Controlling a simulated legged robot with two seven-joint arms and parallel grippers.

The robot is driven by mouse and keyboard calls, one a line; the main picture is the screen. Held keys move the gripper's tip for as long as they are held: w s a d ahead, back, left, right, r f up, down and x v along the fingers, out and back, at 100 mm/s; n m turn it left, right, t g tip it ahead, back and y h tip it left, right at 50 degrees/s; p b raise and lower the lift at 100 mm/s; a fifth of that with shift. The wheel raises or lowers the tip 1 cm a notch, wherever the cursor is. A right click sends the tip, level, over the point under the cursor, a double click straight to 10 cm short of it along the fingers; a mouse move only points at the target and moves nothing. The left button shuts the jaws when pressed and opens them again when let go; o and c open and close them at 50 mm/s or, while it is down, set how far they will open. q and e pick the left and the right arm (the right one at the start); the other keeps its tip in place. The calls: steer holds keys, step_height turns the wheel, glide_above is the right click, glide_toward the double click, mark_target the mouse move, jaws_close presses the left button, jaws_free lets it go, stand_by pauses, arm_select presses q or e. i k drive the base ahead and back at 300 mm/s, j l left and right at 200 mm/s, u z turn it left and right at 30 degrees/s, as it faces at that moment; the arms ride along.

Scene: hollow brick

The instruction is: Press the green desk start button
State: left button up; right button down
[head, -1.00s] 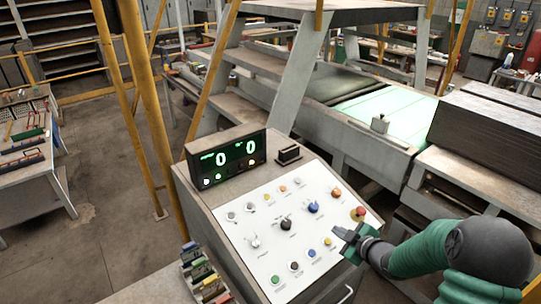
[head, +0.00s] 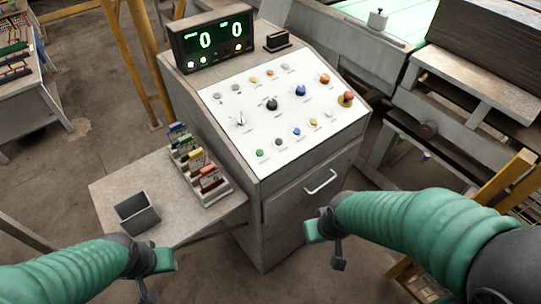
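The green button (head: 260,153) is a small round knob at the lower left corner of the white control panel (head: 235,118) on the desk. Nothing touches it. My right gripper (head: 324,246) is in front of the desk, below and to the right of the button, well apart from it. Its two fingers are spread with nothing between them. My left gripper (head: 152,277) is at the bottom left, below the side shelf's front edge in the picture. Its fingers are apart and look empty.
A display (head: 212,38) showing two green zeros stands at the desk's back left. A red mushroom button (head: 346,97) is at the panel's right. A side shelf (head: 115,190) holds a grey box (head: 137,213) and a rack of coloured pieces (head: 200,170). A drawer handle (head: 321,182) sticks out.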

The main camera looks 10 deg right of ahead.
mark_target(259, 153)
steer(key=k+l+z, duration=0.1)
steer(key=k, duration=0.35)
steer(key=k+l+z, duration=0.1)
steer(key=k+l, duration=0.2)
steer(key=k, duration=0.2)
